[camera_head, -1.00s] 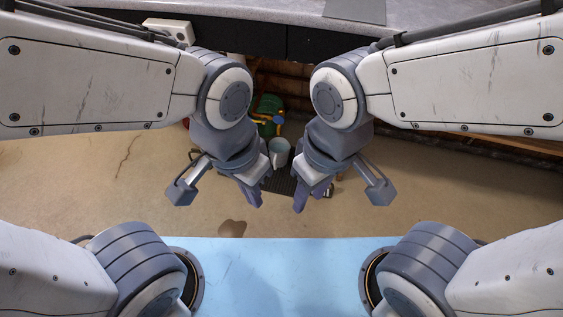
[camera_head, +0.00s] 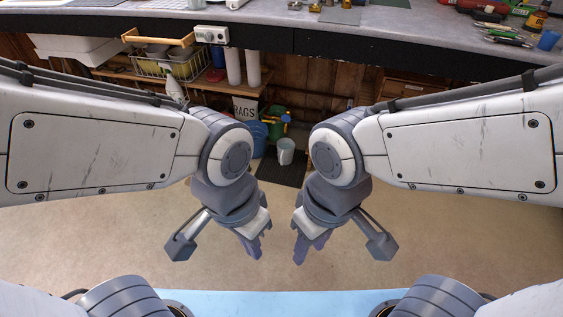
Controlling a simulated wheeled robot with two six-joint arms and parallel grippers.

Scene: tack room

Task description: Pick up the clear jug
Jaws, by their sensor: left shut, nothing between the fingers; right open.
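I cannot make out a clear jug for sure. A pale grey bucket-like container (camera_head: 286,152) stands on the floor under the bench, beyond my grippers. My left gripper (camera_head: 252,246) is shut and empty, in front of me above the floor. My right gripper (camera_head: 299,249) is open and empty, a short way to its right. Both point down and touch nothing.
A long grey workbench (camera_head: 420,22) runs across the back, with tools and a bottle at its right. Under it are a shelf with a wire basket (camera_head: 165,68), a rags container (camera_head: 244,109) and a green watering can (camera_head: 275,115). The near floor (camera_head: 130,240) is clear.

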